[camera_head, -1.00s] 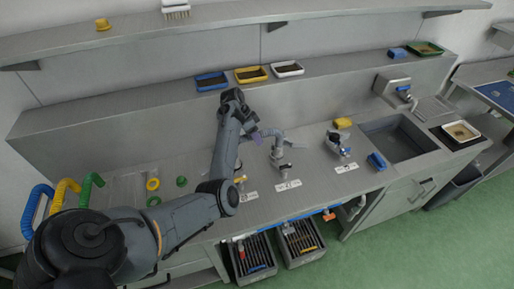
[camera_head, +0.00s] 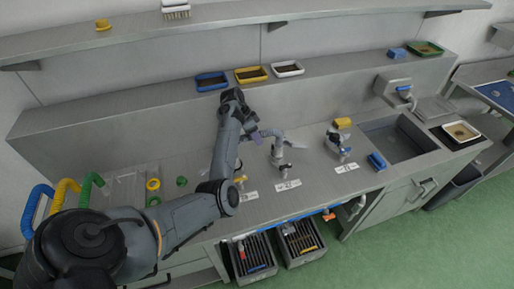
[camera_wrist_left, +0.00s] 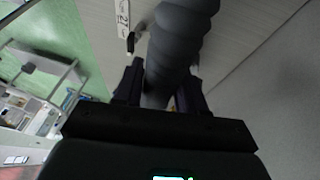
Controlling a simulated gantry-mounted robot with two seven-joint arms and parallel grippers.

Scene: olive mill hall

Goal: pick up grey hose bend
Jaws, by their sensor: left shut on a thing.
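The grey hose bend (camera_head: 276,135) stands at the middle tap station on the steel counter, behind a small black-handled valve (camera_head: 286,168). My left gripper (camera_head: 256,134) reaches it from the left in the head view. In the left wrist view, the ribbed grey hose bend (camera_wrist_left: 178,45) runs between the two dark fingers of my left gripper (camera_wrist_left: 160,92), which are shut on it. Its lower end in the head view meets the valve, and I cannot tell whether it is still seated there. My right gripper is not in view.
Blue (camera_head: 38,203), yellow (camera_head: 66,190) and green (camera_head: 91,183) hose bends stand at the left. A valve with blue parts (camera_head: 340,148) and a sink (camera_head: 398,143) are to the right. Blue, yellow and white trays line the ledge behind. Two dark crates (camera_head: 300,243) stand below the counter.

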